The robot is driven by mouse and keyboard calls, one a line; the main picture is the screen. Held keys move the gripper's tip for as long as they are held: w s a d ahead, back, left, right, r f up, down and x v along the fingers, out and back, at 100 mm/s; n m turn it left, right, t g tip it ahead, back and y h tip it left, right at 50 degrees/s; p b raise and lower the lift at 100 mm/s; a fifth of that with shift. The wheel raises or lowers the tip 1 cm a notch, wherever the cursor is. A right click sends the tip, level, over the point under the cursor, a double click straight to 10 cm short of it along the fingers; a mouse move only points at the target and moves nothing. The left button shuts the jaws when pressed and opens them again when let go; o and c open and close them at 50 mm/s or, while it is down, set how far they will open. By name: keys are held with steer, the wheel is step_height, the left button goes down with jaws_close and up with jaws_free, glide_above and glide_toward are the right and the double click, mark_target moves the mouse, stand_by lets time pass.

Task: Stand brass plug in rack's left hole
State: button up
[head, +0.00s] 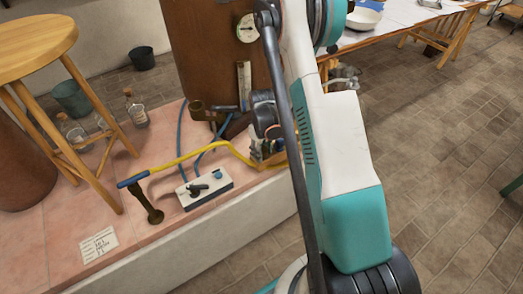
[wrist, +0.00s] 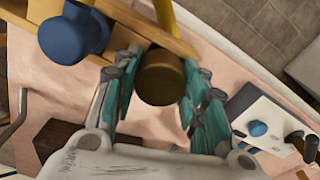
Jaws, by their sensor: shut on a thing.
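In the wrist view, my gripper (wrist: 160,95) is shut on the brass plug (wrist: 160,77), its teal fingers on either side of it. I see the plug's round, dark brass end. The wooden rack (wrist: 135,17) lies just beyond the plug, and the plug overlaps its edge in the picture. I cannot tell whether they touch. The rack's left hole cannot be made out. In the head view, the rack (head: 268,159) is partly hidden behind my arm, and the plug cannot be made out.
A blue rounded part (wrist: 75,33) sits by the rack. A yellow lever (head: 190,158) with a blue grip runs across the pink tiled ledge (head: 60,225). A white switch box (head: 205,188) stands in front. A wooden stool (head: 40,50) and glass bottles (head: 136,110) are at left.

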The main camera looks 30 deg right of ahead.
steer(key=shift+f, duration=0.1)
steer(key=o, duration=1.2)
steer(key=shift+o, duration=0.2)
steer(key=shift+r, duration=0.2)
steer(key=shift+r+p, duration=1.75)
steer(key=shift+r, duration=1.6)
